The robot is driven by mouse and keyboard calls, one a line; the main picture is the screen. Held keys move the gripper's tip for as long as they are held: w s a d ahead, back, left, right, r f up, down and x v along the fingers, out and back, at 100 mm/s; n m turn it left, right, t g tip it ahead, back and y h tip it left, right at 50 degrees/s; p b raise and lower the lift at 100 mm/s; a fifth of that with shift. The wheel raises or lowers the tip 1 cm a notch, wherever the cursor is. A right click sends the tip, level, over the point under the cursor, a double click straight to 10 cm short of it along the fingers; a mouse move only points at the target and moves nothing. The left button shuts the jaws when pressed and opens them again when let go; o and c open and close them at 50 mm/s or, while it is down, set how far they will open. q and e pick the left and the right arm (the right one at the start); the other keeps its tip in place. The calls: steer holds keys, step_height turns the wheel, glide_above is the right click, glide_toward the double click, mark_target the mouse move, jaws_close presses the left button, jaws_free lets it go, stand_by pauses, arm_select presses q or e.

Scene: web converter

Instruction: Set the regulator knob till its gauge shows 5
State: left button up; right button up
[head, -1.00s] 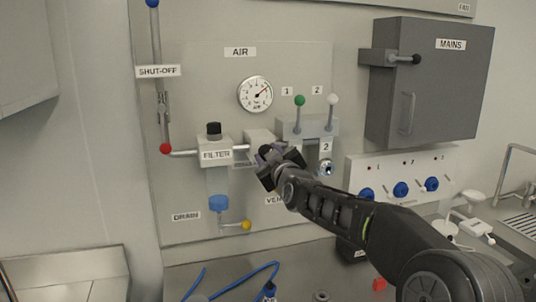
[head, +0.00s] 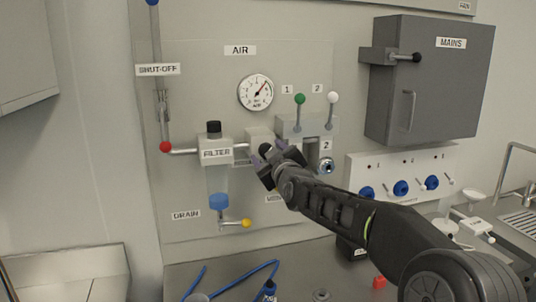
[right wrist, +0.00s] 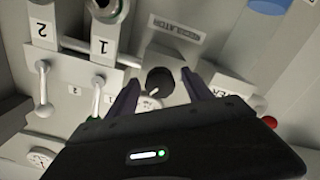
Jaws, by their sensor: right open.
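The round white pressure gauge (head: 255,92) is on the panel under the AIR label. Its needle points up and to the right; the numbers are too small to read surely. The black regulator knob (right wrist: 159,80) shows in the right wrist view below the REGULATOR label (right wrist: 178,34). My right gripper (right wrist: 160,90) is open, with a finger on each side of the knob and visible gaps between. In the head view the right gripper (head: 268,163) is in front of the regulator body (head: 259,134) and mostly hides the knob. My left gripper is not in view.
The filter (head: 215,150) stands left of the regulator. Green (head: 299,99) and white (head: 333,98) levers rise to its upper right, with a round outlet (head: 326,166) below.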

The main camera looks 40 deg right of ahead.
steer(key=b+v, duration=0.2)
steer(key=v, duration=0.5)
steer(key=shift+s, duration=0.3)
steer(key=shift+a, duration=0.1)
